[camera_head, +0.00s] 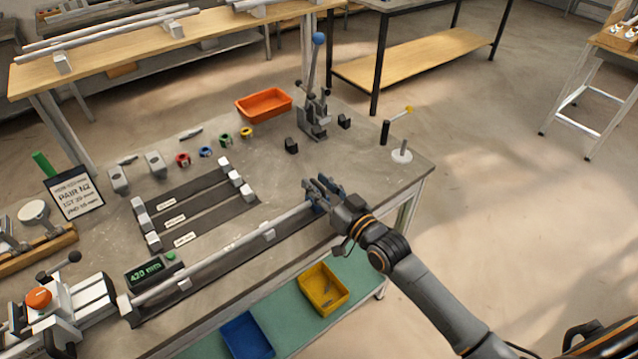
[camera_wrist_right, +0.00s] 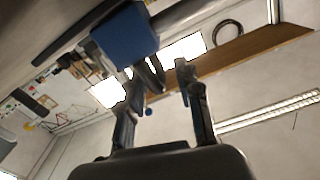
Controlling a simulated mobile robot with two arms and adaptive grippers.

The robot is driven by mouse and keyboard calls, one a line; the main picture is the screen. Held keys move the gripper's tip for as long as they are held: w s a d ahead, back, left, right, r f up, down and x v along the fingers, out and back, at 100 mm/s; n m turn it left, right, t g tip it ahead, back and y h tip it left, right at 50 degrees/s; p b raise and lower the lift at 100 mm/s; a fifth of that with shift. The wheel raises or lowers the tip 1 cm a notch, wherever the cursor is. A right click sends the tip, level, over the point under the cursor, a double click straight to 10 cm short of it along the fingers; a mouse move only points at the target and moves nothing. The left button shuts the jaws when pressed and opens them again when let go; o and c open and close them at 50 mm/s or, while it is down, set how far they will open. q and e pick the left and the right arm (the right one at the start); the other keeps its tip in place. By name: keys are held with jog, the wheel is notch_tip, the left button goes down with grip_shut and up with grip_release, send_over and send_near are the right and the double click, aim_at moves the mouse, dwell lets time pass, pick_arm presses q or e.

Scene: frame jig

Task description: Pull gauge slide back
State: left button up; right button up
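A long gauge rail (camera_head: 225,258) runs along the front of the bench, with a light bar along it. A green-lit readout (camera_head: 148,271) at its left end shows what looks like 420 mm. My right gripper (camera_head: 322,192) is at the rail's right end, where blue parts show between or beside its fingers. In the right wrist view, a blue block (camera_wrist_right: 125,35), likely the gauge slide, lies just beyond the fingers. The fingers (camera_wrist_right: 160,80) stand apart there. I cannot tell whether they touch the slide. My left gripper is not in view.
A lever press (camera_head: 315,110), an orange tray (camera_head: 264,103) and coloured rings (camera_head: 205,151) stand farther back. An orange-knobbed fixture (camera_head: 40,298) is at the left. Yellow (camera_head: 323,289) and blue (camera_head: 246,338) bins sit on the lower shelf.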

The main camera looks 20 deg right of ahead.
jog(key=shift+c, duration=0.2)
grip_shut()
